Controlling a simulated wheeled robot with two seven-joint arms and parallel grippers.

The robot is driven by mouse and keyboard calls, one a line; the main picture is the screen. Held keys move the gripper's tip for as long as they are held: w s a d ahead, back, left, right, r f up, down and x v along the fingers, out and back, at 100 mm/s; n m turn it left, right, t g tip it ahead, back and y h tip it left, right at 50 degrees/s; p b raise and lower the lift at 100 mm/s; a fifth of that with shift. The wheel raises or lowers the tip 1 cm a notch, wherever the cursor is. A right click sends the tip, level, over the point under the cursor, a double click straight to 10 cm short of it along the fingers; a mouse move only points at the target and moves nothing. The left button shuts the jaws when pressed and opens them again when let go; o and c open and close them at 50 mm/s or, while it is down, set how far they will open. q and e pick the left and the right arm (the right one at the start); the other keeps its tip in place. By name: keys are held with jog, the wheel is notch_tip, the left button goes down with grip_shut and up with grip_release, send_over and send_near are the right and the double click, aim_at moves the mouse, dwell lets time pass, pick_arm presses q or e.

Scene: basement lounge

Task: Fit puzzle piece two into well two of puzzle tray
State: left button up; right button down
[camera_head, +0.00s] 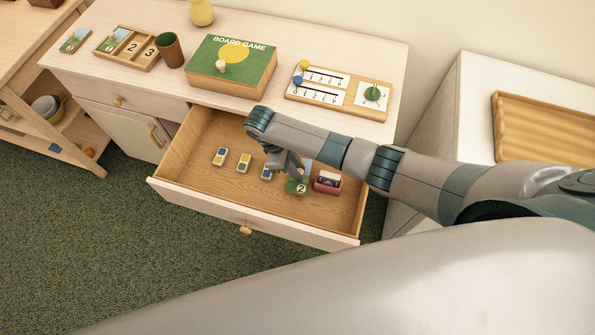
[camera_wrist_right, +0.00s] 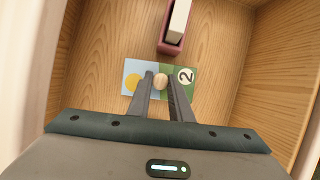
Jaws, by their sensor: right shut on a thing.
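Puzzle piece two (camera_head: 301,188), a blue and green tile with a white "2" disc, is in the open drawer, on or just above its floor; I cannot tell which. It also shows in the right wrist view (camera_wrist_right: 185,76). My right gripper (camera_head: 296,173) is shut on the piece's pale knob (camera_wrist_right: 161,82), one finger on each side. The puzzle tray (camera_head: 155,64) is on the cabinet top at the far left. Its wells marked 2 and 3 show bare numbers, and a picture piece sits in its left well. My left gripper is not in view.
The open drawer (camera_head: 205,201) holds several small coloured tiles (camera_head: 244,162) and a dark red box (camera_head: 327,182) close to the piece. On the cabinet top are a loose picture piece (camera_head: 74,41), a brown cup (camera_head: 170,50), a board game box (camera_head: 210,72) and a marked board (camera_head: 346,94).

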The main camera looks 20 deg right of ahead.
aim_at(299, 170)
notch_tip(299, 170, up, 7)
jog(key=shift+f, duration=0.1)
jog(key=shift+r+p, duration=0.3)
jog(key=shift+r, duration=0.2)
jog(key=shift+d, duration=0.1)
jog(key=shift+d+r+m+b, duration=0.15)
jog(key=shift+d+m+b, duration=0.1)
jog(key=shift+m+b, duration=0.2)
jog(key=shift+s+d+r+m+g+y+b, duration=0.15)
jog(key=shift+d+r+m+g+y+b, duration=0.1)
jog(key=shift+m, duration=0.3)
jog(key=shift+s+d+r+m+g+y+b, duration=0.15)
jog(key=shift+d+m+b, duration=0.1)
jog(key=shift+m, duration=0.25)
jog(key=s+d+r+m+g+y+b, duration=0.1)
jog(key=s+d+r+m+y+b, duration=0.2)
jog(key=s+r+m, duration=0.4)
jog(key=shift+s+d+r+m+b, duration=0.3)
jog(key=shift+s+d+m+b, duration=0.4)
jog(key=shift+m, duration=0.5)
jog(key=shift+w+d+g, duration=0.15)
jog(key=shift+g, duration=0.15)
